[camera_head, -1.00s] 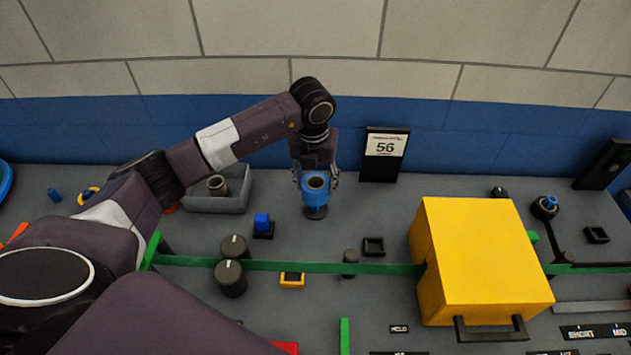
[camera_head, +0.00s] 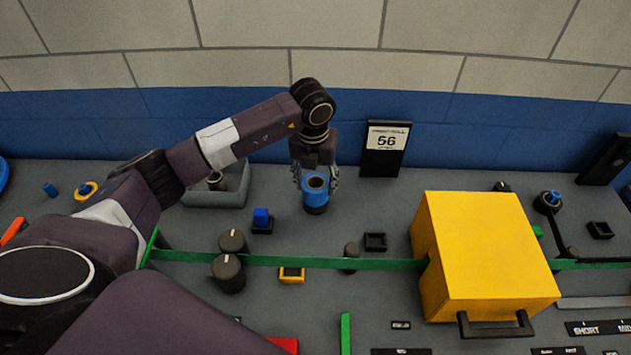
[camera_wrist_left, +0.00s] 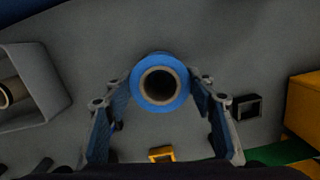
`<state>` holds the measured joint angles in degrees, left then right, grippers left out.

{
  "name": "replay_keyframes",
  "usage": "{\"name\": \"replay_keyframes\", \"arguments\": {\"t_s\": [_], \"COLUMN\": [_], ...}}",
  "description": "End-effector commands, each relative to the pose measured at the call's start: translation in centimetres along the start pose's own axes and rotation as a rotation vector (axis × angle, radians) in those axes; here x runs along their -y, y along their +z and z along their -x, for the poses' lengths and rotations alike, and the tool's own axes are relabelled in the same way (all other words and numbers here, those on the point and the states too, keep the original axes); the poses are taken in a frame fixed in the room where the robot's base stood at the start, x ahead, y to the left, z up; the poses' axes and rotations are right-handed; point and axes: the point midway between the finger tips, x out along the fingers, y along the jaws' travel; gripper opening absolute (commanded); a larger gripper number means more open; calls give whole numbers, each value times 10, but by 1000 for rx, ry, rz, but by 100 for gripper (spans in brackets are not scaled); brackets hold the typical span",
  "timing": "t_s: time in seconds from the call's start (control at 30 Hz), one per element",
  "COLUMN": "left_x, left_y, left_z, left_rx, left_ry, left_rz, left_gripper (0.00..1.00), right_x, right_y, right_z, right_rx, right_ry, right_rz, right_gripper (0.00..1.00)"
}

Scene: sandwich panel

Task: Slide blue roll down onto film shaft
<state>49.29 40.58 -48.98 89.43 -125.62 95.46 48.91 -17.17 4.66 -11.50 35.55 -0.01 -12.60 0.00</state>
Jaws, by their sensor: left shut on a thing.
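The blue roll (camera_head: 315,196) is upright near the back middle of the panel, with its hollow core facing up. My left gripper (camera_head: 316,180) is shut on it, one finger on each side. In the left wrist view, the blue roll (camera_wrist_left: 160,107) sits between the fingers of the left gripper (camera_wrist_left: 163,88). A dark round base (camera_head: 316,210) shows just under the roll. The film shaft itself is hidden by the roll, and I cannot tell how far the roll is around it. My right gripper is not in view.
A large yellow box (camera_head: 480,245) is at right. A green strip (camera_head: 310,261) crosses in front, beside dark knobs (camera_head: 228,272).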

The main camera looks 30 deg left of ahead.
Motion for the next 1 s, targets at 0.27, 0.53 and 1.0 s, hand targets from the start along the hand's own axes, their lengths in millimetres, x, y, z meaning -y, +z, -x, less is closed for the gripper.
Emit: {"name": "replay_keyframes", "arguments": {"t_s": [0.27,0.53,1.0], "left_x": [0,0,0], "left_y": [-2,-3,-3], "left_z": [-16,-27,-26], "left_rx": [0,0,0], "left_ry": [0,1,0], "left_rz": [0,1,0], "left_gripper": [24,24,71], "right_x": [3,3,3], "right_y": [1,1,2], "right_z": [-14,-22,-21], "right_rx": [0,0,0], "right_ry": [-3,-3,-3], "right_rz": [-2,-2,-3], "right_gripper": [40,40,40]}}
